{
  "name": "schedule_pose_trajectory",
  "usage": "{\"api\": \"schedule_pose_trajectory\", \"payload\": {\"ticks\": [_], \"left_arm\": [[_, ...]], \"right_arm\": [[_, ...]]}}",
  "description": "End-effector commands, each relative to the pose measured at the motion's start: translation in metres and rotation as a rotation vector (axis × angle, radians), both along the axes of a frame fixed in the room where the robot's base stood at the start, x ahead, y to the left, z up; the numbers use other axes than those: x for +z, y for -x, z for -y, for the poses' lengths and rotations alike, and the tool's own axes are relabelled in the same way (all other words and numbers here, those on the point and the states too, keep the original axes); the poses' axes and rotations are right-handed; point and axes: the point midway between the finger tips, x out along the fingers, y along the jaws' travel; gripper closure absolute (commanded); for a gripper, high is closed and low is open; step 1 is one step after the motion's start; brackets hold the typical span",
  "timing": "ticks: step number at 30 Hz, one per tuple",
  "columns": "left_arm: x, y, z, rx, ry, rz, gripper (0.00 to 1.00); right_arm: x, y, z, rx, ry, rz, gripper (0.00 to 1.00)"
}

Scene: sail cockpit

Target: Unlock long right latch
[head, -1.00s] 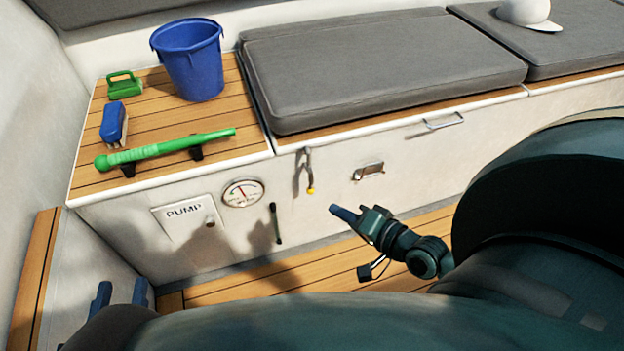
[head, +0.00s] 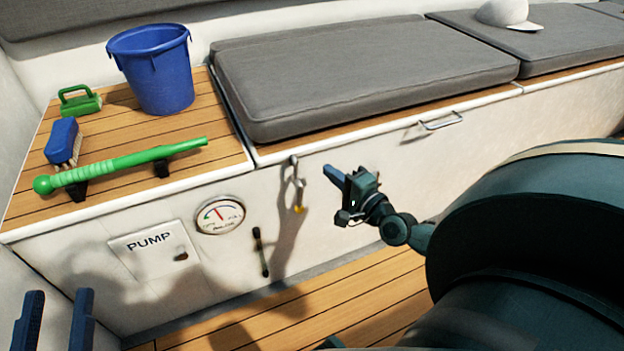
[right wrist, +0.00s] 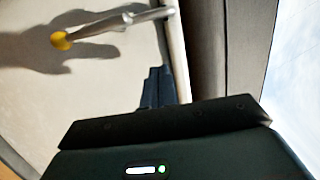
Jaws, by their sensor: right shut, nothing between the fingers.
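The long latch (head: 296,181) is a slim metal lever with a yellow tip, hanging down the white locker front just under the seat lid edge. In the right wrist view the latch (right wrist: 110,24) crosses the top, with its yellow tip at the left. My right gripper (head: 333,176) is shut and empty, just right of the latch in the head view, with a gap between them. Its closed fingertips (right wrist: 157,85) also show in the wrist view, apart from the latch in the picture. My left gripper (head: 55,296) is open and empty at the lower left.
A grey cushion (head: 360,70) lies on the locker lid above the latch. A metal handle (head: 440,122) is further right. The gauge (head: 219,217), PUMP panel (head: 153,249) and a small dark lever (head: 260,252) are left and below. The wooden floor (head: 300,310) is clear.

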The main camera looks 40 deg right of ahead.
Motion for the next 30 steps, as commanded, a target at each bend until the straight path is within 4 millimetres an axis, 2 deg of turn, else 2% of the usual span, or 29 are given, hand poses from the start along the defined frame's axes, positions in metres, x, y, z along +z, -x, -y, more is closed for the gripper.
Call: {"api": "schedule_pose_trajectory", "payload": {"ticks": [3,4,6,12,24,30], "left_arm": [[0.005,-0.002,-0.001,-0.001,-0.004,0.046,0.64],[0.01,-0.002,-0.001,0.0,-0.002,0.043,0.64],[0.005,0.0,-0.001,0.001,0.0,0.012,0.64],[-0.003,0.003,0.0,0.0,-0.001,-0.038,0.64],[-0.008,0.003,0.001,0.001,0.005,-0.059,0.64],[0.006,0.002,0.001,0.009,-0.014,-0.065,0.64]], "right_arm": [[0.0,-0.023,0.0,-0.002,-0.002,0.005,1.0],[0.001,-0.021,-0.008,-0.001,-0.008,0.001,1.0],[0.002,-0.023,-0.019,-0.001,-0.007,0.001,1.0],[0.001,-0.027,-0.036,0.0,-0.003,-0.001,1.0],[0.0,-0.027,-0.039,0.0,0.001,-0.001,1.0],[0.008,-0.028,-0.042,-0.002,0.06,-0.016,1.0]]}}
